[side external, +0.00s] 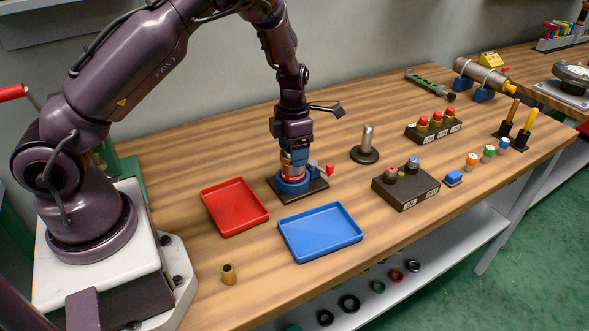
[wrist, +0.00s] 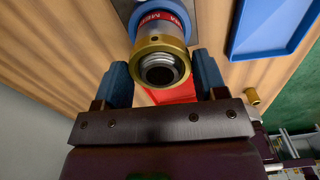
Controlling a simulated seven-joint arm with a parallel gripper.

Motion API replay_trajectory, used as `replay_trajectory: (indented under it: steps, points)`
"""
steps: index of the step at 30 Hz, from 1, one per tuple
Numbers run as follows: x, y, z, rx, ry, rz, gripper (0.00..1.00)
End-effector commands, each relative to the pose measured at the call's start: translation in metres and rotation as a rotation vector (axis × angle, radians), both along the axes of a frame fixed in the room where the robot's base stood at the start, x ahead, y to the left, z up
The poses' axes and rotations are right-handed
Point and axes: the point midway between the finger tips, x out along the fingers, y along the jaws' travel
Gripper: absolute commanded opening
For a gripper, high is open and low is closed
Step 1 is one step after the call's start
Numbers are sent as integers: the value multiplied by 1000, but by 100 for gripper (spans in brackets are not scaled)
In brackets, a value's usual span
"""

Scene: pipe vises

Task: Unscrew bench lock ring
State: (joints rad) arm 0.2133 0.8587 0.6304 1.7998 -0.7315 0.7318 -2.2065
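The brass lock ring (wrist: 158,42) sits around the dark threaded pipe end at the top of an upright fitting with a red label (wrist: 155,17). The fitting stands in a blue vise (side external: 291,186) on a dark base plate in the side view. My gripper (wrist: 162,66) points down over it, its blue fingers on either side of the ring. The fingers stand wide apart, close to the ring's sides; I see no clear grip, and contact cannot be told. In the side view, my gripper (side external: 293,150) partly hides the ring.
A red tray (side external: 235,183) lies left of the vise and a blue tray (side external: 320,209) in front. Both look empty. A small brass piece (side external: 228,275) stands at the front left. A metal post (side external: 367,138) and a dark block (side external: 405,189) stand to the right.

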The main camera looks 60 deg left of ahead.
Motion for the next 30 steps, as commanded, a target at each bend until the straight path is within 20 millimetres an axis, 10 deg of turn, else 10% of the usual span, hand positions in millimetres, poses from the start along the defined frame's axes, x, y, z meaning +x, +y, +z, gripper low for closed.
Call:
replay_trajectory:
  steps: [13,30]
  points:
    - [0,0,0,0,-1,-89,84]
    - [0,0,0,0,-2,-1131,84]
